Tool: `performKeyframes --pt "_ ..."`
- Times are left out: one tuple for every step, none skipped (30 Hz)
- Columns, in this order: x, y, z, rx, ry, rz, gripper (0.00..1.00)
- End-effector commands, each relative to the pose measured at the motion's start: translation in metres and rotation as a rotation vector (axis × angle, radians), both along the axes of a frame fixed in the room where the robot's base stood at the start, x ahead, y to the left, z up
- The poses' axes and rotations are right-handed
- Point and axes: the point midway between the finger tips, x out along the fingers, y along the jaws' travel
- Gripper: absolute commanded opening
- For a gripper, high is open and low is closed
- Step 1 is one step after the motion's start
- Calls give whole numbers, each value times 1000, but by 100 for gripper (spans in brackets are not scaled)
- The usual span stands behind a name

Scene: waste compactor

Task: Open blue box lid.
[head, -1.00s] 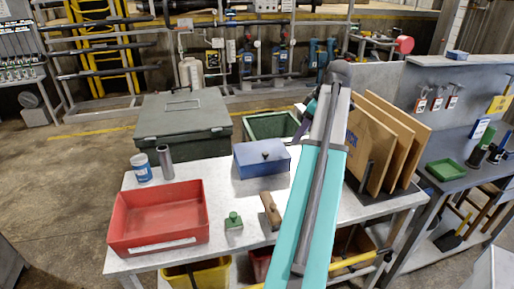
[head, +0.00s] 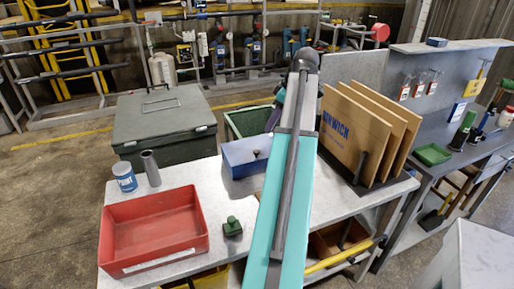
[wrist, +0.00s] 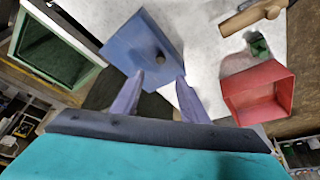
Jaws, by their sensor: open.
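The blue box (head: 238,163) stands on the table with its lid closed and a dark round knob (head: 256,153) on top. My arm hides its right end in the head view. In the wrist view the blue box (wrist: 128,42) lies just beyond my gripper (wrist: 159,76). Its knob (wrist: 160,57) appears between and just past the two purple fingertips. The fingers are apart with nothing between them. I cannot tell the exact height of the fingertips above the lid. In the head view only part of a purple finger shows beside my arm.
A red tray (head: 152,262), a green stamp-like object (head: 232,227), a blue-and-white can (head: 124,177) and a grey cylinder (head: 150,168) share the table. Upright wooden boards (head: 352,130) stand right of my arm. A green bin (head: 240,122) and a dark green chest (head: 165,122) are behind. A wooden-handled tool (wrist: 250,17) shows in the wrist view.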

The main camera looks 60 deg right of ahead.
Motion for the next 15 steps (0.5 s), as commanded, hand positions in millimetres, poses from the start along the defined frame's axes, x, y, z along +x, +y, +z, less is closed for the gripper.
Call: performKeyframes --pt "1 1 -1 1 0 1 40" --pt "2 1 -2 0 0 2 40" --pt "3 2 -3 1 0 3 40" --pt "4 2 -5 1 0 3 40" --pt "4 2 -6 2 0 4 40" --pt "5 3 -9 2 0 4 40" --pt "7 3 -11 3 0 4 40" --pt "8 4 -13 2 0 5 40" --pt "9 4 -16 2 0 5 40" --pt "10 4 -18 1 0 6 40" --pt "12 5 -21 1 0 6 40" --pt "13 5 -25 2 0 6 40" --pt "15 6 -28 3 0 7 40" --pt "16 6 -31 3 1 7 40" --pt "18 6 -35 1 0 7 40"
